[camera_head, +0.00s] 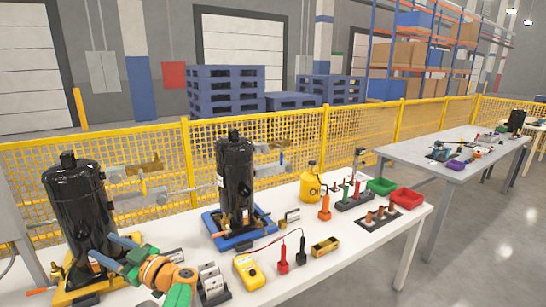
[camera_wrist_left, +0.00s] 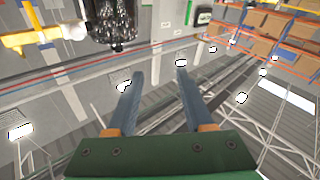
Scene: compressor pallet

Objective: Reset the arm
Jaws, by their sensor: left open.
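My left gripper (camera_head: 101,247) shows at the lower left of the head view, with green and orange links and two blue fingers pointing left. It appears in front of the lower part of the left black compressor (camera_head: 78,205); I cannot tell whether it touches it. In the left wrist view my left gripper (camera_wrist_left: 160,76) has its two blue fingers spread, with nothing between them. Part of a dark cylindrical body (camera_wrist_left: 110,20) hangs in from the top of that view. My right gripper is not in view.
A second black compressor (camera_head: 235,180) stands on a blue base. A yellow meter (camera_head: 248,271), yellow bottle (camera_head: 310,187), green bin (camera_head: 381,186) and red bin (camera_head: 406,198) share the white table (camera_head: 345,262). A yellow mesh fence (camera_head: 150,150) runs behind. A grey table (camera_head: 450,160) stands right.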

